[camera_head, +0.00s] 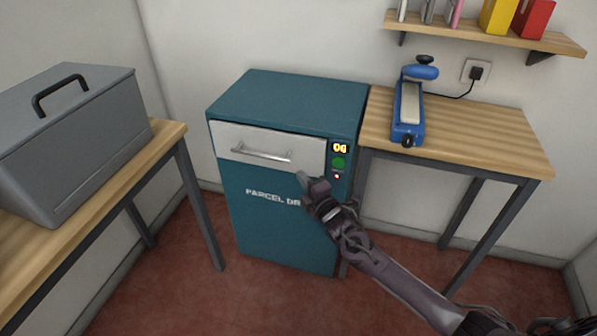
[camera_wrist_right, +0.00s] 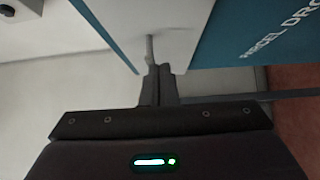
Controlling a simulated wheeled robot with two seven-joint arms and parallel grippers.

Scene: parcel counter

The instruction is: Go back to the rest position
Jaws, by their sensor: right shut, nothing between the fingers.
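My right gripper (camera_head: 303,178) is in front of the teal parcel drop cabinet (camera_head: 285,95), near the lower right of its white drawer front (camera_head: 230,139). The drawer looks closed and has a metal bar handle (camera_head: 262,153). In the right wrist view my right gripper (camera_wrist_right: 158,72) has its fingers together, with nothing between them. The handle (camera_wrist_right: 149,48) shows just beyond the fingertips there; I cannot tell how close it is. My right arm covers part of the cabinet lettering. My left gripper is not in view.
A small panel (camera_head: 340,148) with a lit display and green button is right of the drawer. A grey box (camera_head: 90,140) stands on the left table. A blue sealer (camera_head: 409,105) stands on the right table (camera_head: 490,135). A shelf (camera_head: 480,35) hangs above. Red floor shows between.

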